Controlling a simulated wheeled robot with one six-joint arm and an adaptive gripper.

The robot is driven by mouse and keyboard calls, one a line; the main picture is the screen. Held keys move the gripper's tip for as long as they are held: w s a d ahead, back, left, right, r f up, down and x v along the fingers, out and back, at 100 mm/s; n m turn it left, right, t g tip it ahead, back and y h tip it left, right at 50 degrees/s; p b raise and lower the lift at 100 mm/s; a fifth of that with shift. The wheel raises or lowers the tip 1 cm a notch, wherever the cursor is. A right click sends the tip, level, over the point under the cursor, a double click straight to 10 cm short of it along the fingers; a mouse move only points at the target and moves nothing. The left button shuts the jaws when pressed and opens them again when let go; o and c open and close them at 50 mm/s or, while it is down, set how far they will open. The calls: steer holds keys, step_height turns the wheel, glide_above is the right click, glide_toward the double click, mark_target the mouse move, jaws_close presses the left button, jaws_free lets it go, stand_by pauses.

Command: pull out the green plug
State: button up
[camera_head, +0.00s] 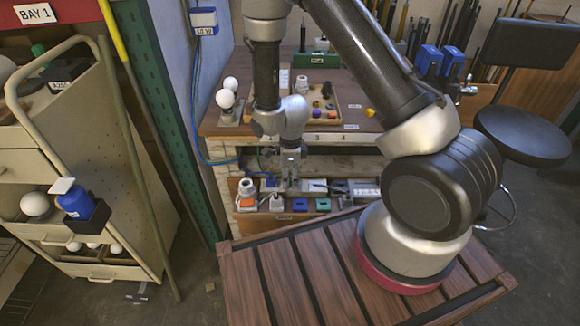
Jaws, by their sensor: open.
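My gripper (291,178) points down in front of the workbench, above a low wooden rack of small parts (285,219). Its jaws are open, and I see nothing held between them. A small green piece (322,204) sits in the front row of this rack, to the right of and below the gripper, apart from it. It may be the green plug, but it is too small to tell its shape or how it is seated.
The workbench (350,95) behind holds white bulbs (225,98), a parts tray (318,110) and a green box (316,59). A blue cable (196,130) hangs at its left. A cream cabinet (90,140) stands left, a black stool (522,135) right.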

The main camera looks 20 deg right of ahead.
mark_target(291, 179)
steer(key=shift+f, duration=1)
jaws_close()
steer(key=c, duration=0.7)
jaws_free()
jaws_close()
steer(key=shift+r, duration=0.8)
steer(key=shift+r, duration=2.35)
